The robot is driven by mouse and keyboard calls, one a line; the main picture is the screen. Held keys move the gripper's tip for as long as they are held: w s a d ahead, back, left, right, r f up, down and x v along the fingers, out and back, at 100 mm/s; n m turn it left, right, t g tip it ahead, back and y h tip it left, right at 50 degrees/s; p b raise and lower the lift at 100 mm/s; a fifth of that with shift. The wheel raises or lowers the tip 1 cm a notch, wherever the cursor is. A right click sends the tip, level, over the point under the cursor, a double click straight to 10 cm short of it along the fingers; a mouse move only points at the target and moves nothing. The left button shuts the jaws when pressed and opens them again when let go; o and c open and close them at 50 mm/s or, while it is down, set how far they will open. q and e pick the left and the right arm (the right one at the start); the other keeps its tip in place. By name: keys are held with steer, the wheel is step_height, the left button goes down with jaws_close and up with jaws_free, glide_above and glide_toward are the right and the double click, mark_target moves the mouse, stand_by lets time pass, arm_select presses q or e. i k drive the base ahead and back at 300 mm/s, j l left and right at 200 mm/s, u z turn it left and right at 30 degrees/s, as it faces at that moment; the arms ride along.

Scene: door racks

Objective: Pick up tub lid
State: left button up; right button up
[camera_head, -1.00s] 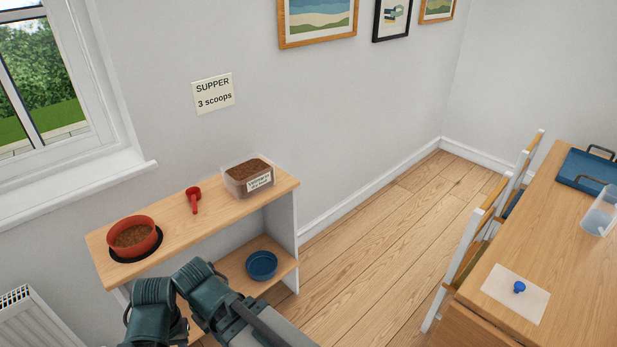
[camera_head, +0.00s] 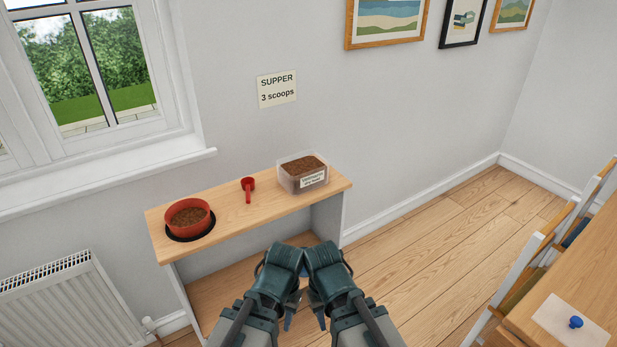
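The tub lid (camera_head: 570,320) is a pale flat sheet with a blue knob (camera_head: 576,322). It lies on the wooden table at the lower right. The open clear tub (camera_head: 303,183) of brown kibble stands on the shelf top at the centre, with a label on its front. My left gripper (camera_head: 290,318) and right gripper (camera_head: 320,316) hang close together at the bottom centre, in front of the shelf and well left of the lid. Their fingers are small and partly hidden by my arms, so their opening is unclear. Neither touches the lid.
A red scoop (camera_head: 248,187) and a red bowl of kibble (camera_head: 189,217) on a black mat are on the shelf unit (camera_head: 230,222). Chairs (camera_head: 530,262) stand along the left side of the table (camera_head: 597,277). The wooden floor (camera_head: 430,250) between shelf and table is clear.

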mark_target(565, 323)
steer(key=z, duration=2.05)
steer(key=u, duration=2.05)
steer(key=i+l+z, duration=0.15)
steer(key=l+z, duration=0.3)
steer(key=i+l+z, duration=0.2)
steer(key=l+z, duration=0.25)
steer(key=i+l+z, duration=0.2)
steer(key=z, duration=0.25)
steer(key=i, duration=0.05)
